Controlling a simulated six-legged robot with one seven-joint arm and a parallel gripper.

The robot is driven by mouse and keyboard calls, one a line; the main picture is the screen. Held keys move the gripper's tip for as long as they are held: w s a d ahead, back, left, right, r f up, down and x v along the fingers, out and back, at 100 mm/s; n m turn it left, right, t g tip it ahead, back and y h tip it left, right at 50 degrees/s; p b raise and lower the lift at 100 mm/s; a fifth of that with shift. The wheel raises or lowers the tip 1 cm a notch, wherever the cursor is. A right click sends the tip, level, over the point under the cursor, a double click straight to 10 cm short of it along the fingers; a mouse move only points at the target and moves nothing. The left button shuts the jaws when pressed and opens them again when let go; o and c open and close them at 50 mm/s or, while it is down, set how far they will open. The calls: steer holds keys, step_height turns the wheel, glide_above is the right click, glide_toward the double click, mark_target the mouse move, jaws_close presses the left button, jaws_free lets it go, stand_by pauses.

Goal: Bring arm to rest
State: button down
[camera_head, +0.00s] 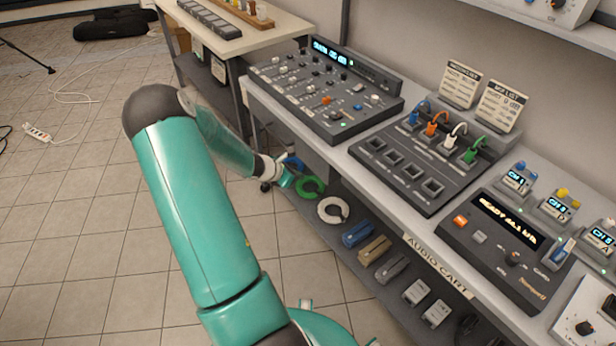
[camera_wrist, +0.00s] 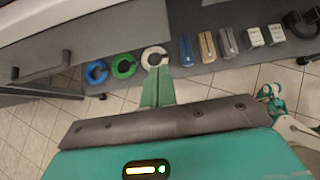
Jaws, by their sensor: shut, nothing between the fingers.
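My arm is teal with dark joints. In the head view it rises from the bottom, bends at a dark elbow and reaches toward the cart's lower shelf. My gripper (camera_head: 286,178) is small there, in front of the shelf's left end by the coloured rings. In the wrist view its two teal fingers (camera_wrist: 157,74) are together with nothing between them. Their tips overlap the lower edge of a white open ring (camera_wrist: 154,57) in the picture; whether they touch it I cannot tell.
The audio cart's lower shelf (camera_wrist: 222,74) holds a blue ring (camera_wrist: 96,72), a green ring (camera_wrist: 123,66), several bars and white boxes. A mixer (camera_head: 325,95) and other consoles stand on its top. A side table (camera_head: 270,34) is behind. Tiled floor at left is mostly clear.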

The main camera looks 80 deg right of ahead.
steer(key=v, duration=0.3)
steer(key=shift+w, duration=0.1)
